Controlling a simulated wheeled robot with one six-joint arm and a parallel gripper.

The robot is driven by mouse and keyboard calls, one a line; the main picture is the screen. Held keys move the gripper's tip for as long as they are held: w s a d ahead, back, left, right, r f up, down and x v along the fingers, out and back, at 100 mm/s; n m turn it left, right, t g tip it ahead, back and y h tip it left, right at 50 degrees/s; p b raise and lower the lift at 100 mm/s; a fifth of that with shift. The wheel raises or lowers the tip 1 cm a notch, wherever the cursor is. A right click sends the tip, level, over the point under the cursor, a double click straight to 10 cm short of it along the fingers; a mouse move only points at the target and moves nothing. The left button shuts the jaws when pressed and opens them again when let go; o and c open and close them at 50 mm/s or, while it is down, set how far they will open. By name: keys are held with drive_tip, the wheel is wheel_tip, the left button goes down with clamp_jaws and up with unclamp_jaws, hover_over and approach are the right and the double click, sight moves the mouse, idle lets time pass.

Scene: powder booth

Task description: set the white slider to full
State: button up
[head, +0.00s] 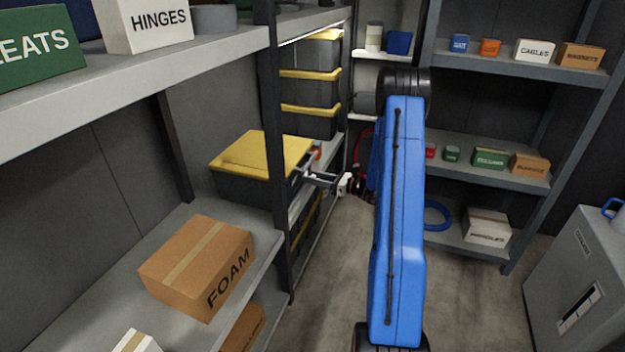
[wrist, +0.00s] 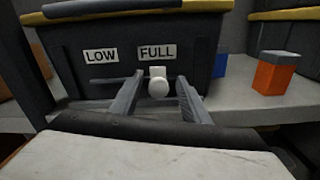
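My gripper (wrist: 158,92) is open, with one finger on each side of the knob and visible gaps to both. In the head view my gripper (head: 308,176) is at the front of the dark yellow-lidded bin (head: 240,188), and the slider cannot be made out there.
An orange block (wrist: 273,74) stands on the shelf right of the bin, with a blue item (wrist: 220,66) behind. A FOAM box (head: 198,268) sits on the nearer shelf. A dark shelf post (head: 277,150) stands beside the bin. The floor (head: 335,275) is clear.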

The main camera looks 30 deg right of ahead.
drive_tip(key=v, duration=1.7)
drive_tip(key=shift+s, duration=0.2)
drive_tip(key=shift+d, duration=0.15)
